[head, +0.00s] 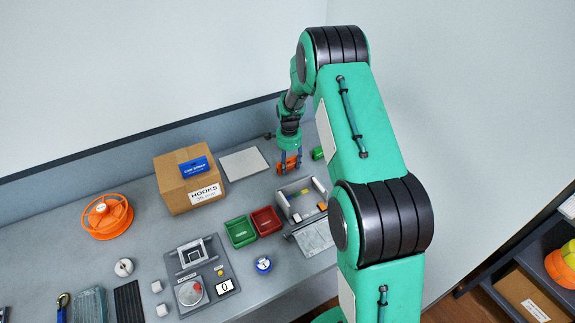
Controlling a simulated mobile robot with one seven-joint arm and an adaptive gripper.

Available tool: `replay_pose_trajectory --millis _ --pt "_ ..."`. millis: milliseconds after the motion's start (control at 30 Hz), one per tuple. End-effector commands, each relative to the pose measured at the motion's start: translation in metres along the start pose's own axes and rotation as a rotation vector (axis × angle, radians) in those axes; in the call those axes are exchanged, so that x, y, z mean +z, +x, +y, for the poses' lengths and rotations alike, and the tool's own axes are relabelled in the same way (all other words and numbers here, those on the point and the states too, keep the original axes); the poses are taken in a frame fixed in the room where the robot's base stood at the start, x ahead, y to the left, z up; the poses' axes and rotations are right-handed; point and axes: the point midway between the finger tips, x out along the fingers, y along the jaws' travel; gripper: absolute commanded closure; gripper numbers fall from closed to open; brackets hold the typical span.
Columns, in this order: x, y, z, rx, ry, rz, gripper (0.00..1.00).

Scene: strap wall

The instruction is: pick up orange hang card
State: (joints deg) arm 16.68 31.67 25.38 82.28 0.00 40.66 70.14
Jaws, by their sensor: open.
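My gripper (289,166) points down over the back of the bench, in front of the wall. An orange item (290,162), which looks like the orange hang card, shows between and behind its fingers. The fingers are apart, one at each side of the orange item. I cannot tell whether they touch it. Part of the card is hidden by the fingers.
A small green item (317,153) lies just right of my gripper. A grey tray-like fixture (301,199) stands close in front. A cardboard hooks box (188,190), a flat grey plate (243,163), and green (241,231) and red (266,221) bins stand to the left.

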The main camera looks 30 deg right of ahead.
Motion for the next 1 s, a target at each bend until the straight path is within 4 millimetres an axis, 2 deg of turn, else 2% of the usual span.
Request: replay_pose_trajectory --millis 467,633,1000 --pt "0.0000 -0.0003 0.0000 0.000 0.000 0.000 0.52" --pt "0.0000 -0.0003 0.0000 0.000 0.000 0.000 0.85" --pt "0.0000 -0.0005 0.0000 0.000 0.000 0.000 0.85"
